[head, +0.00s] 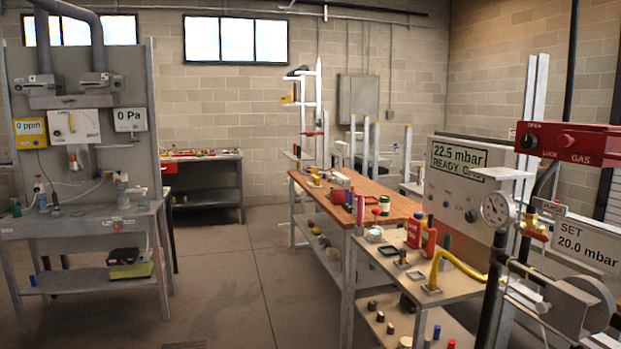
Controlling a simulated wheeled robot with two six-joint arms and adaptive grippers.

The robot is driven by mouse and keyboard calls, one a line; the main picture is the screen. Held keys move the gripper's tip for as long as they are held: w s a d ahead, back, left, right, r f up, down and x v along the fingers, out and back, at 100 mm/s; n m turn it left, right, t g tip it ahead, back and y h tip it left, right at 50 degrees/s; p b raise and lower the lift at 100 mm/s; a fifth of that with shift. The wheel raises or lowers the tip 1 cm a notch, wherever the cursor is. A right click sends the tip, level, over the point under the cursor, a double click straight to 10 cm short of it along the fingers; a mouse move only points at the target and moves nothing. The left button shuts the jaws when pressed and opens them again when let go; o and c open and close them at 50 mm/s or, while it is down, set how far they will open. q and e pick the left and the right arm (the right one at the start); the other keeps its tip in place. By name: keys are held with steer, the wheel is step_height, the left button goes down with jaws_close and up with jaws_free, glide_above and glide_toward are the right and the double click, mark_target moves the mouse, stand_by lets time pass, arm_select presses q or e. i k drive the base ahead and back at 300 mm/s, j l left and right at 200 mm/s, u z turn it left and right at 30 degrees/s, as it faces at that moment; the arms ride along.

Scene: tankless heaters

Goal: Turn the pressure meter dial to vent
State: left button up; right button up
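The pressure meter (452,197) is a pale box at the right, above the bench's far end. Its display (458,158) reads "22.5 mbar" and "READY G", with the rest of that line covered by a pale bracket. Small knobs show low on its face, including a dark one (471,216). Their labels are too small to read, so I cannot tell which is the dial or where it points. A round white gauge (496,209) stands in front of the box's right side. Neither of my grippers is in view.
A red gas bar (570,141) and a "SET 20.0 mbar" sign (584,238) are at the right. A panel bench (80,222) stands left. The middle floor (232,275) is clear.

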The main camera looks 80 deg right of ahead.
mark_target(470, 216)
steer(key=z, duration=3.7)
steer(key=i+j+z, duration=0.15)
steer(key=z, duration=0.25)
steer(key=i+j+z, duration=0.15)
steer(key=j+z, duration=0.15)
steer(key=z, duration=0.15)
steer(key=j+z, duration=0.4)
steer(key=i+l, duration=0.05)
steer(key=l, duration=0.05)
